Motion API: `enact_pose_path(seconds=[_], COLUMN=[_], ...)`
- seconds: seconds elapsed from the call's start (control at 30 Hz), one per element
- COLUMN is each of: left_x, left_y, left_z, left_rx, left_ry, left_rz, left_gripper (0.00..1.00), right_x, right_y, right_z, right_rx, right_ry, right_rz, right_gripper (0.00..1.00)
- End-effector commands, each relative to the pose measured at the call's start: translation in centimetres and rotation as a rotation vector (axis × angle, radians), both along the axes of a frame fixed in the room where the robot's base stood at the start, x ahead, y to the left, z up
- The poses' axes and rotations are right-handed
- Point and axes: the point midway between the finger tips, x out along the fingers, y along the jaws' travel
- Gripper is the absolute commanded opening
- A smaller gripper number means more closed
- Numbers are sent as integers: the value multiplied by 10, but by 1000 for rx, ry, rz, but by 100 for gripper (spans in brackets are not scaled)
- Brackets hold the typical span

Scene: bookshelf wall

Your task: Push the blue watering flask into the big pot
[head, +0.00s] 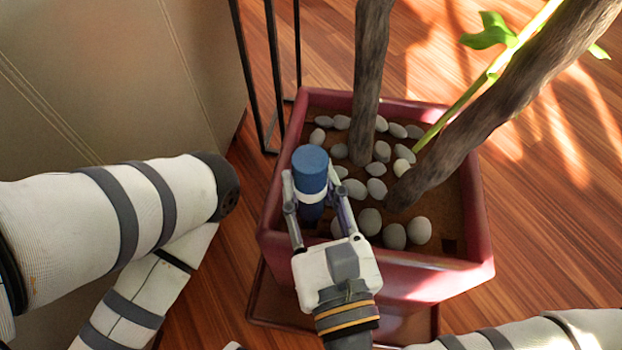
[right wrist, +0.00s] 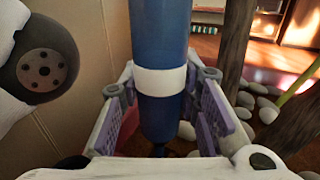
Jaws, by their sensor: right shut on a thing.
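The blue watering flask (head: 310,168) has a white band and stands about upright over the left part of the big pot (head: 470,270). In the right wrist view the flask (right wrist: 160,45) narrows downward, and I cannot tell whether its tip is in the soil. The pot is square and dark red, with brown soil and pale stones. My right gripper (head: 313,194) is shut on the flask, its purple pads on either side near the white band. My left arm shows at the left of the head view, but its gripper is out of view.
Two thick trunks (head: 369,80) and a green stem (head: 470,95) rise from the pot, right of the flask. A beige panel (head: 120,80) and a black metal frame (head: 272,75) stand at the left. Wooden floor (head: 540,190) is clear to the right.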

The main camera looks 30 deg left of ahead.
Motion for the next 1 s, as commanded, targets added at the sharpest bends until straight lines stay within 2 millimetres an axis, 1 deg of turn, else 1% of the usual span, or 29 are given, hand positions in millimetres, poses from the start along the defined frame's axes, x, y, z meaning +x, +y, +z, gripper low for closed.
enact_pose_path(seconds=[0.2,0.4,0.43,0.47,0.5,0.73,0.77,0.8,0.83,1.0], left_x=[-2,-2,-2,-2,-2,-1,-1,-1,-1,-1], left_y=[0,0,0,0,0,0,0,0,0,0], left_z=[-3,-2,-2,-2,-2,-3,-3,-3,-3,-3], left_rx=[0,0,0,0,0,0,0,-1,-1,0], left_ry=[10,9,9,8,8,8,8,8,8,7], left_rz=[-1,-1,-1,-1,-1,-1,-1,-1,-1,-1], left_gripper=[40,40,40,40,40,40,40,40,40,40], right_x=[0,0,0,0,0,0,0,0,0,0], right_y=[0,0,0,0,0,0,0,0,0,0], right_z=[-7,-6,-6,-6,-6,-6,-6,-6,-6,-6], right_rx=[0,0,0,0,0,0,-1,-1,-1,-1], right_ry=[0,0,0,0,0,0,1,1,1,1], right_rz=[0,0,0,0,0,0,0,0,0,0], right_gripper=[2,2,37,44,53,53,58,67,70,70])
